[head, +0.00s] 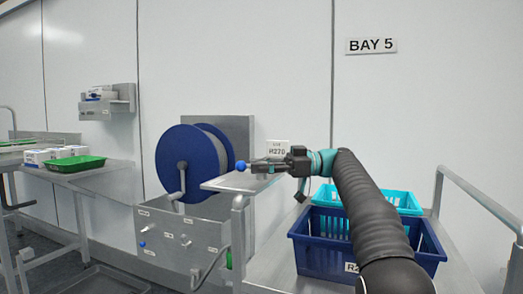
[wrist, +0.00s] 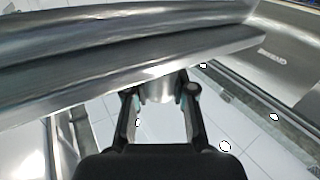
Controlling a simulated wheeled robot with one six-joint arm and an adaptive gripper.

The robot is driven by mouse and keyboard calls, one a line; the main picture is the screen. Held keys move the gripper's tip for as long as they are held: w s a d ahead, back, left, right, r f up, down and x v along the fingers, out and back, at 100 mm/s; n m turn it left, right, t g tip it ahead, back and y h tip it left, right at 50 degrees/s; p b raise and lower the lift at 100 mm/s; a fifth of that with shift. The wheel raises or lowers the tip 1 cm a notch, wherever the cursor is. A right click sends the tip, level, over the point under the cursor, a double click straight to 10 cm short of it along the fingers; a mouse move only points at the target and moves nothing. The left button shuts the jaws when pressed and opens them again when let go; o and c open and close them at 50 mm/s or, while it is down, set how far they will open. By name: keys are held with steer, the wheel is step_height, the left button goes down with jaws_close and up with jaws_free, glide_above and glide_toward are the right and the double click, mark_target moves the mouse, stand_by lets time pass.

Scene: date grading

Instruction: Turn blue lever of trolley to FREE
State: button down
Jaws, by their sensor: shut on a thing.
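The trolley's blue lever shows in the head view as a round blue knob (head: 240,165) at the tip of my gripper (head: 260,167), by the trolley's upper left end. In the wrist view my gripper (wrist: 161,92) has its two fingers on either side of a short grey metal piece (wrist: 160,91), apparently the lever's shaft; the blue knob does not show there. The lever's exact setting cannot be told. The trolley (head: 459,262) has a metal frame and deck.
A dark blue crate (head: 312,262) and a turquoise crate (head: 410,202) stand on the trolley under my arm. A blue reel (head: 178,160) and a metal control box (head: 160,232) with small knobs are to the left. A tag (head: 278,149) reads R270.

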steer(key=shift+r+n+g+h+p, duration=0.15)
steer(key=shift+n+g+h+p, duration=0.25)
steer(key=shift+n+g+p, duration=0.6)
steer(key=shift+g, duration=0.5)
